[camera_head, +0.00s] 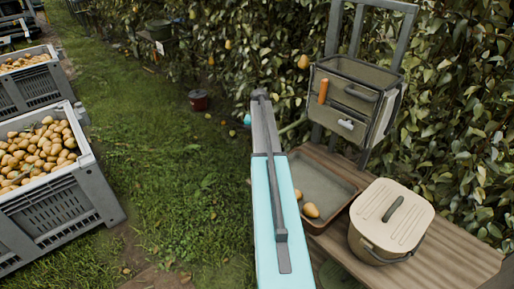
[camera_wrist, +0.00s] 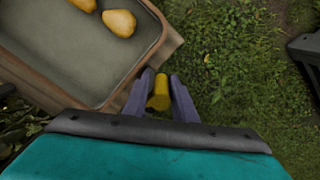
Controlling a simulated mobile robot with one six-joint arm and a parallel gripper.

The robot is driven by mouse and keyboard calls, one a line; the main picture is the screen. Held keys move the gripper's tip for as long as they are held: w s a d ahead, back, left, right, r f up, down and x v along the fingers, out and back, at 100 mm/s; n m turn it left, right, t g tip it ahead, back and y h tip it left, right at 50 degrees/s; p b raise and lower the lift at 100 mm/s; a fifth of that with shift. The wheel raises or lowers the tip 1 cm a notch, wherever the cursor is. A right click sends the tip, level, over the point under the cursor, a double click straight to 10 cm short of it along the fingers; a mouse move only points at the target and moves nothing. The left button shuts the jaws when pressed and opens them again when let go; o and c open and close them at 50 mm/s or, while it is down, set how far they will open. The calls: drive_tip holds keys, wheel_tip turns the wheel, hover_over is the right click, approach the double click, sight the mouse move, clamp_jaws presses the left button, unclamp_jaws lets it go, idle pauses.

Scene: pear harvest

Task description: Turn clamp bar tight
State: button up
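In the wrist view the two grey-purple fingers of my gripper (camera_wrist: 160,93) stand either side of a short yellow bar (camera_wrist: 158,98), which looks like the clamp bar. The bar lies close to the left finger and nearly fills the space at the tips. Whether both fingers press on it is not clear. The bar is just off the outer edge of a brown-rimmed tray. The rest of the clamp is hidden. In the head view my own arm covers the gripper and the bar.
The tray (camera_head: 352,187), holding pears (camera_head: 311,211), sits on a wooden bench (camera_head: 430,262). A lidded cream container (camera_head: 390,220) stands beside it. An olive bag (camera_head: 357,95) with an orange-handled tool (camera_head: 323,91) hangs behind. Pear crates (camera_head: 60,205) stand left; open grass lies between.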

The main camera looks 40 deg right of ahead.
drive_tip(key=o, duration=0.3)
drive_tip(key=shift+w+d+r, duration=0.15)
drive_tip(key=shift+w+d, duration=0.1)
drive_tip(key=shift+o, duration=0.2)
drive_tip(key=shift+a, duration=0.1)
drive_tip(key=shift+s, duration=0.1)
drive_tip(key=shift+a, duration=0.1)
wheel_tip(320, 180, up, 14)
drive_tip(key=b, duration=0.3)
drive_tip(key=shift+f, duration=0.2)
drive_tip(key=shift+w, duration=0.2)
